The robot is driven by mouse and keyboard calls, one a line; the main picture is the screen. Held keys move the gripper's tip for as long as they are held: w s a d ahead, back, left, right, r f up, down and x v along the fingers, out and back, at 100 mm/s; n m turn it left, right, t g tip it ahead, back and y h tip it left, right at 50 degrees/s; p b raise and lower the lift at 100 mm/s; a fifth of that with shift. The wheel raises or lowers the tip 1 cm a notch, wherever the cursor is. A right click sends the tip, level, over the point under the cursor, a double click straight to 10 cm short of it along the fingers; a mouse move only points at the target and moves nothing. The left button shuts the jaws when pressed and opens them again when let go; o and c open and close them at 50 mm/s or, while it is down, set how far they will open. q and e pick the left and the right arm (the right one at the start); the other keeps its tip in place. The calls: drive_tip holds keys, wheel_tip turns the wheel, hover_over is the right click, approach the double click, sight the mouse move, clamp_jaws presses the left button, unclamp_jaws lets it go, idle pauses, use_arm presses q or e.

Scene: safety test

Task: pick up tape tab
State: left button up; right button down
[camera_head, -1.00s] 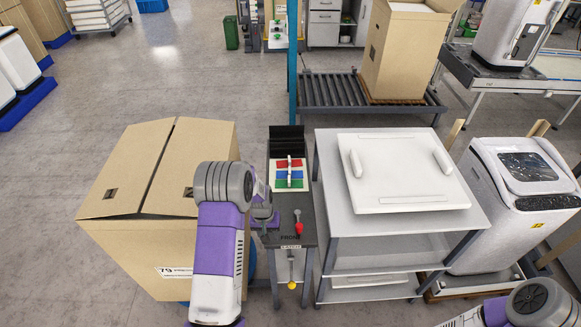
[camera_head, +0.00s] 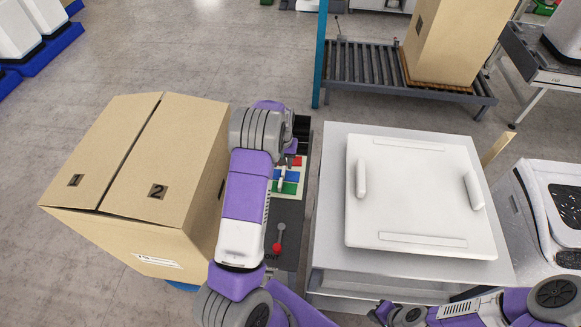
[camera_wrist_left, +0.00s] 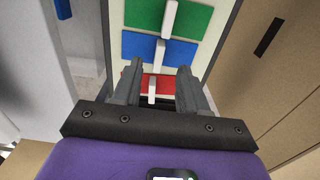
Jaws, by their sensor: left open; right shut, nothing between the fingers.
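A pale panel carries red, blue and green strips, each with a small raised white tab. In the left wrist view the red strip's tab (camera_wrist_left: 152,88) is nearest, then the blue strip's tab (camera_wrist_left: 160,50), then the green strip's tab (camera_wrist_left: 170,17). In the head view the blue strip (camera_head: 292,174) and green strip (camera_head: 290,187) show beside my left forearm; the red strip is partly hidden. My left gripper (camera_wrist_left: 161,68) is open, its fingers on either side of the red tab in that view; contact cannot be told. My right gripper (camera_head: 384,313) is shut and empty at the bottom.
A large cardboard box (camera_head: 150,165) stands left of my left arm. A red-knobbed lever (camera_head: 278,240) is in front of the panel. A white lid with handles (camera_head: 415,195) lies on a grey table (camera_head: 335,150) to the right. A roller conveyor (camera_head: 365,70) is behind.

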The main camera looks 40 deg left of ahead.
sight(283, 173)
use_arm(q)
wheel_tip(283, 173, down, 6)
drive_tip(key=shift+s+f, duration=0.1)
drive_tip(key=shift+f, duration=0.15)
drive_tip(key=shift+c, duration=0.3)
clamp_jaws()
